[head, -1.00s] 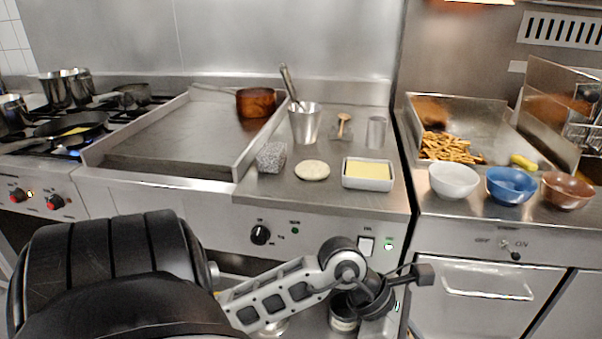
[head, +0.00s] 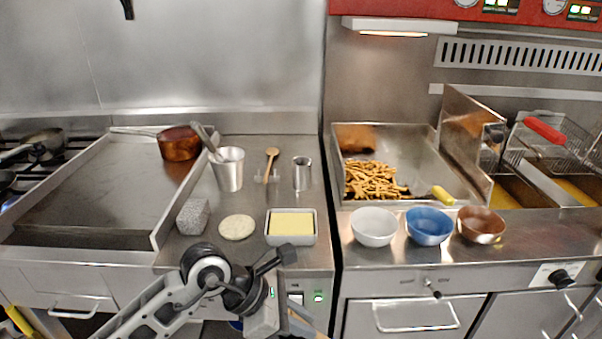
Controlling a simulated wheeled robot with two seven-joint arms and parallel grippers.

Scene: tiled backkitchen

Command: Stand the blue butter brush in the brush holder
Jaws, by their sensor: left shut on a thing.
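My left gripper (head: 264,312) is low in front of the counter edge, below the butter dish. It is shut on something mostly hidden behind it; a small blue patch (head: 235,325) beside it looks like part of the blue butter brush. A tan strip (head: 303,324) shows on its other side. A small steel cylinder (head: 302,173), which looks like the brush holder, stands upright and seemingly empty at the back right of the counter. A larger steel cup (head: 229,174) to its left holds a grey-handled tool. My right gripper is out of view.
A wooden spoon (head: 271,160) stands between cup and cylinder. A butter dish (head: 291,241), a dough round (head: 237,228) and a grey block (head: 193,216) sit near the front. White (head: 374,228), blue (head: 429,227) and brown (head: 481,225) bowls stand right; a copper pan (head: 180,144) is on the griddle.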

